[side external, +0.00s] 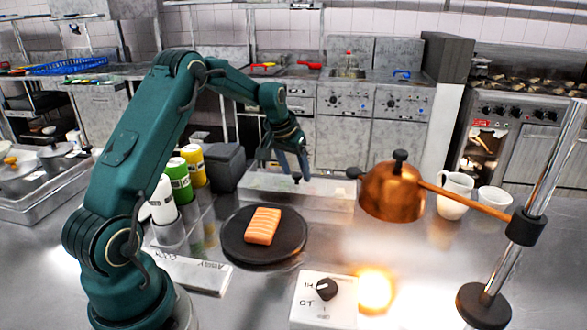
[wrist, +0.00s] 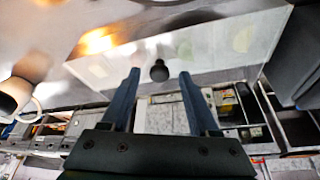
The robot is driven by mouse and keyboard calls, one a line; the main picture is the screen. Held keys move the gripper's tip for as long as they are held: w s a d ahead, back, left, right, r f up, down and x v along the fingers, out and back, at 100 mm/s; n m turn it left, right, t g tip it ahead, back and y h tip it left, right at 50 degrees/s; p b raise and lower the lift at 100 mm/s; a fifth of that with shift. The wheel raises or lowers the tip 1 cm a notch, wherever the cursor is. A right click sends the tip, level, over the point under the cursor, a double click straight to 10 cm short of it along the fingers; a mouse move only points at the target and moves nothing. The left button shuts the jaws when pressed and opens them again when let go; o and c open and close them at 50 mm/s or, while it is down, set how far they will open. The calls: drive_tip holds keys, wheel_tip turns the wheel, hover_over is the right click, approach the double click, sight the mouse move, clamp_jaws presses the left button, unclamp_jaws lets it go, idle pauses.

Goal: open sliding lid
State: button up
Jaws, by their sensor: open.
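The sliding lid (wrist: 205,58) is a pale, see-through panel in the wrist view, with a small round black knob (wrist: 159,72) on it. In the side view the long clear container (side external: 325,192) stands behind the dark plate, and the knob (side external: 296,178) shows near its top. My gripper (side external: 286,172) is open and points down at the container. In the wrist view the knob appears between the blue fingertips, with a gap on each side. I cannot tell how deep the fingertips reach beside the knob, or whether the lid is partly slid.
A dark round plate (side external: 231,252) with an orange-and-white salmon block (side external: 263,226) lies in front. A copper dome lamp (side external: 391,192) hangs close on the right, near white mugs (side external: 454,194). Bottles (side external: 179,181) and a grey bin (side external: 222,165) stand left. A knobbed control box (side external: 318,308) is in front.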

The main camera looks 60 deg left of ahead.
clamp_jaws()
idle(1.4)
